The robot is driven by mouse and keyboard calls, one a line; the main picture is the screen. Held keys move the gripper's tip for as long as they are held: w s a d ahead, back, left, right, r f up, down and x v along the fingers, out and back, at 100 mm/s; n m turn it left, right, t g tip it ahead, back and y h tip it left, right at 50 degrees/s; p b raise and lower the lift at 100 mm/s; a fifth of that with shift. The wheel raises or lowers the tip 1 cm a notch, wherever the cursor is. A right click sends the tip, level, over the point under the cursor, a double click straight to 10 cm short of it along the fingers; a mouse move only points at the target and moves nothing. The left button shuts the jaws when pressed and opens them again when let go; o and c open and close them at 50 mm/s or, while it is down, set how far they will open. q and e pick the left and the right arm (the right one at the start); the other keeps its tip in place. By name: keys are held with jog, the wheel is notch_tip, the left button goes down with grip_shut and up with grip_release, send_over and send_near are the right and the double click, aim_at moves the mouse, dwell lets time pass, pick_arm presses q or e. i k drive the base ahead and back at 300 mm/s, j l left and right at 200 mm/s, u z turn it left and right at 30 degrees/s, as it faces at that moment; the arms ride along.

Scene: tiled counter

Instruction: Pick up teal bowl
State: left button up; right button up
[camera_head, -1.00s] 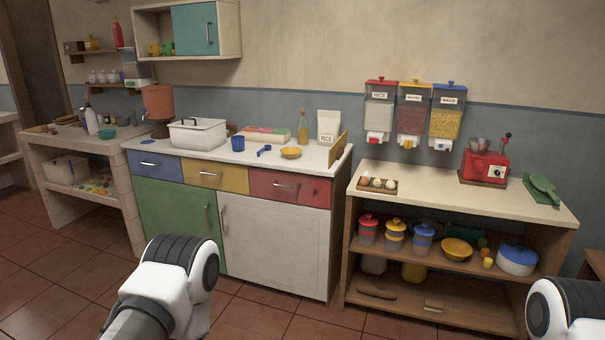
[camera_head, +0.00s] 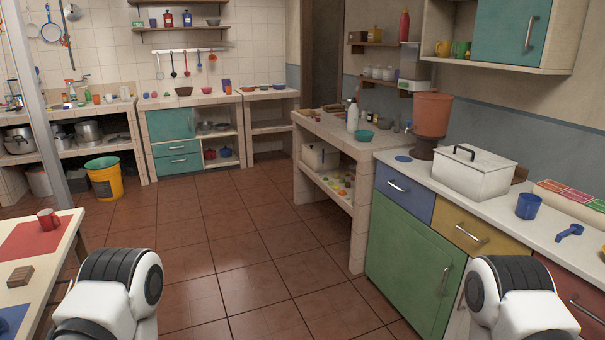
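A small teal bowl (camera_head: 364,135) sits on the tiled counter (camera_head: 336,131) right of centre, close to a white bottle. It is some way ahead of me, and neither arm is near it. Part of my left arm shows at the bottom left and part of my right arm at the bottom right. Both grippers are outside the picture.
A counter with a blue drawer (camera_head: 404,190) and a green door stands at the right, bearing a white lidded box (camera_head: 474,172) and an orange dispenser (camera_head: 432,115). A table (camera_head: 40,255) with a red mug stands at the left. The tiled floor (camera_head: 235,240) between them is clear.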

aim_at(364, 137)
jog(key=i+j+u, duration=0.1)
jog(key=i+u, duration=0.3)
jog(key=i, duration=1.35)
